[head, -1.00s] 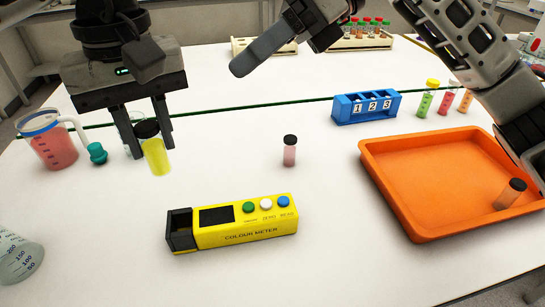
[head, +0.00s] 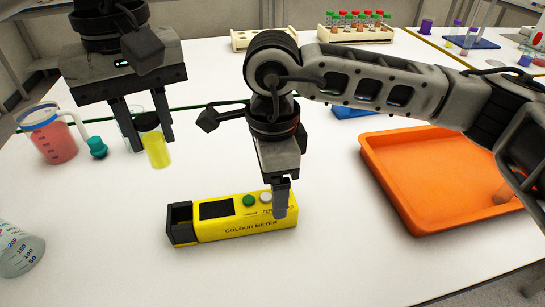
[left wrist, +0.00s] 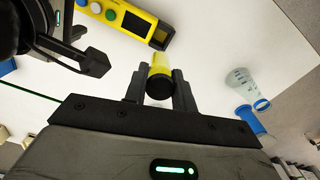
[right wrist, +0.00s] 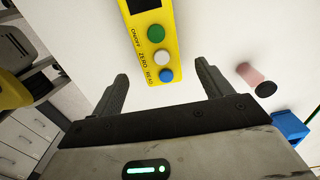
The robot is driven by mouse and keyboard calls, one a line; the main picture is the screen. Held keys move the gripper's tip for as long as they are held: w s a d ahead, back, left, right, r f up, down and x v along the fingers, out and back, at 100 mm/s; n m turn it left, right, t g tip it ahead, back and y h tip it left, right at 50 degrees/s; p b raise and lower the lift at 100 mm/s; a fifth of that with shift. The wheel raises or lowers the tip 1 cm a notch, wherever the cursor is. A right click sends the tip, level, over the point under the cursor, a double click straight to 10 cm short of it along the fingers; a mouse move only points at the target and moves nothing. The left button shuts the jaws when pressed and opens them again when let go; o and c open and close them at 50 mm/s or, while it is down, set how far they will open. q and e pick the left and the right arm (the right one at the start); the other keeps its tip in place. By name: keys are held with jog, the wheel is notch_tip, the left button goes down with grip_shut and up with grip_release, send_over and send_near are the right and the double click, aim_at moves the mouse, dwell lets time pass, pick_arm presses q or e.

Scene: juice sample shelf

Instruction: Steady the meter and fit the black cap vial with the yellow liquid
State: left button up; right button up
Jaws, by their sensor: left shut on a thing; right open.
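The black cap vial with yellow liquid (head: 157,152) is held upright, slightly tilted, in my left gripper (head: 142,143), behind and left of the meter. It also shows between the fingers in the left wrist view (left wrist: 158,64). The yellow colour meter (head: 235,229) lies on the table, with its black socket block (head: 181,224) at the left end and buttons on top. My right gripper (head: 281,205) is at the meter's right end, pointing down. In the right wrist view its open fingers (right wrist: 163,85) stand on either side of that end, apart from it.
An orange tray (head: 385,182) stands at the right. A pink vial (right wrist: 250,74) with a black cap stands near the right gripper. Table in front of the meter is clear.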

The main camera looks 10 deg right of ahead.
aim_at(162, 164)
jog(key=shift+f, duration=3.2)
jog(key=c, duration=1.3)
pick_arm(q)
notch_tip(162, 164, down, 6)
jog(key=n, duration=0.6)
jog(key=shift+f+n, duration=0.1)
jog(key=shift+n, duration=0.3)
jog(key=shift+f, duration=2.15)
